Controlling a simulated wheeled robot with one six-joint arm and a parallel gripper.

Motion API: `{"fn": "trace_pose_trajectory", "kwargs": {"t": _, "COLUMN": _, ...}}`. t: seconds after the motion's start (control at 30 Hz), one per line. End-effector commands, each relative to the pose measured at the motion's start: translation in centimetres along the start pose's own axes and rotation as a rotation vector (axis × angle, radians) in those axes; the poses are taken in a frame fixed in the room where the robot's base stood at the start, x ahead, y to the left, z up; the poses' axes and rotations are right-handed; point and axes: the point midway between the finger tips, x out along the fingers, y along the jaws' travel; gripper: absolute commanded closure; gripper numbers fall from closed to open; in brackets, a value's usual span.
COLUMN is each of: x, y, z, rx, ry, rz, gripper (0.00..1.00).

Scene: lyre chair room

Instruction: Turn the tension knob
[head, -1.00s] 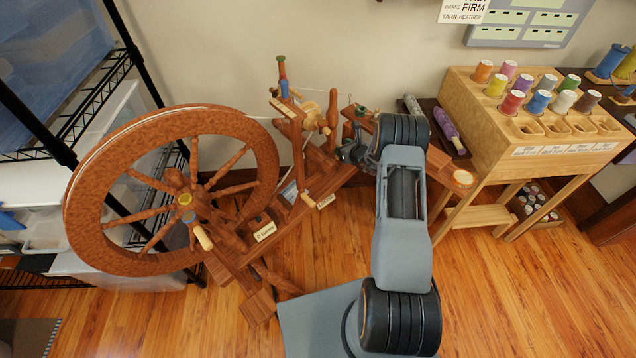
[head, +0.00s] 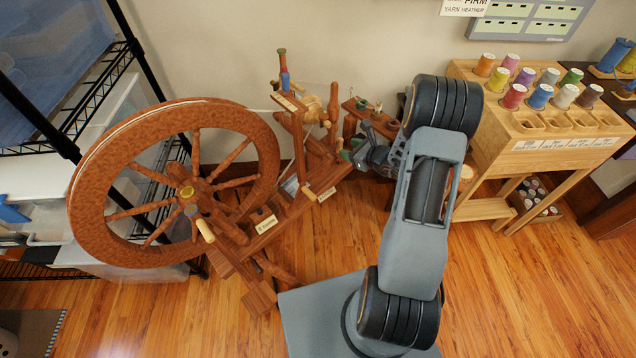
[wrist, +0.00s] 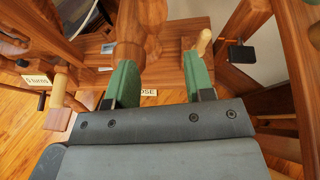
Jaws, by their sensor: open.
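The wooden spinning wheel (head: 262,160) stands at left and centre in the head view. My gripper (head: 352,152) is beside its upright posts, at the right end of the frame. In the wrist view my gripper (wrist: 161,80) is open, with green finger pads apart and nothing held between them. A turned wooden part (wrist: 140,32) lies beyond the left finger, and a pale wooden peg (wrist: 203,43) beyond the right one. A label reading "OSE" (wrist: 149,92), partly hidden, shows between the fingers. I cannot tell for sure which part is the tension knob.
A wooden stand with several thread spools (head: 540,95) is to the right of my arm. A wire shelf with bins (head: 110,75) is behind the wheel at left. Wooden beams crowd the gripper in the wrist view. Open floor (head: 520,285) lies at front right.

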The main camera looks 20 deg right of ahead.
Motion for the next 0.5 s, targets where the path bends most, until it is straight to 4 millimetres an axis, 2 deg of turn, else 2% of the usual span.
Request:
{"fn": "trace_pose_trajectory", "kwargs": {"t": 0.27, "x": 0.0, "y": 5.0, "z": 3.1, "rx": -0.267, "ry": 0.002, "rz": 0.205, "gripper": 0.52}}
{"fn": "trace_pose_trajectory", "kwargs": {"t": 0.5, "x": -1.1, "y": 9.7, "z": 4.8, "rx": -0.524, "ry": 0.009, "rz": 0.386, "gripper": 0.52}}
